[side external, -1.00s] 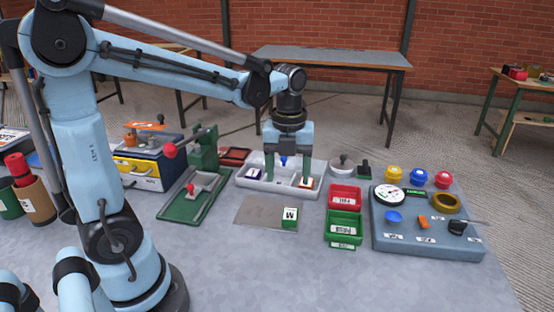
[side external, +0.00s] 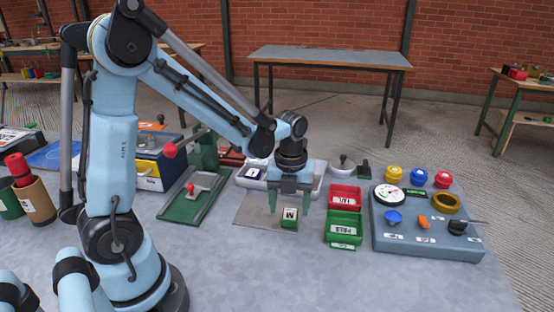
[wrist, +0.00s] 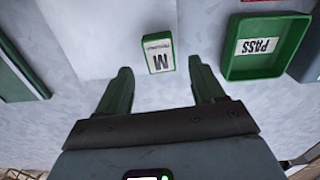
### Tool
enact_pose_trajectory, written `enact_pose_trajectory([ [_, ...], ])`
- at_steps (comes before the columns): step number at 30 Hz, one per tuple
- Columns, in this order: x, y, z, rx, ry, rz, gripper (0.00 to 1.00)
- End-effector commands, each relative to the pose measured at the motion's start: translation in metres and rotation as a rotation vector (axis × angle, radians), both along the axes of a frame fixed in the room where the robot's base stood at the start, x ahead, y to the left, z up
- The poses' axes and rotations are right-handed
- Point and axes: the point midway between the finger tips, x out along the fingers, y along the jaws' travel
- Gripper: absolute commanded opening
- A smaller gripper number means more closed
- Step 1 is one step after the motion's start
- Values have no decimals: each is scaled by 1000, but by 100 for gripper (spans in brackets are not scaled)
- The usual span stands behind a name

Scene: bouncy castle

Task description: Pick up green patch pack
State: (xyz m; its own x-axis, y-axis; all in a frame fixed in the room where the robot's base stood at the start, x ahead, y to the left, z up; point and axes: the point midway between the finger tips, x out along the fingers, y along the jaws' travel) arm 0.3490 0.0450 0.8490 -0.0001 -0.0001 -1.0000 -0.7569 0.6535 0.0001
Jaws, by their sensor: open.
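The green patch pack (side external: 289,218) is a small green block with a white label bearing an M. It sits at the front right of a flat grey plate (side external: 252,212) on the table. In the wrist view the pack (wrist: 161,54) is just beyond the fingertips and between their lines, with its label upside down. My gripper (side external: 289,206) is open and points down over the pack. In the wrist view my gripper (wrist: 160,68) has its two green fingers spread apart and nothing between them. I cannot tell the exact height of the fingertips.
A green PASS bin (side external: 343,229) stands close to the right of the pack, with a red bin (side external: 345,196) behind it. A control panel (side external: 428,243) lies farther right. The table in front is clear.

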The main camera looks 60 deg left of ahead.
Motion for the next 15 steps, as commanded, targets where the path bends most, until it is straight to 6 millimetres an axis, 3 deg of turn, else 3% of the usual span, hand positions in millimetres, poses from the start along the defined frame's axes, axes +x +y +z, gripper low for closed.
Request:
enact_pose_trajectory([
  [6, 2, 0, -24, 0, 0, 0, 68],
  [15, 2, 0, -30, -1, -1, 0, 68],
])
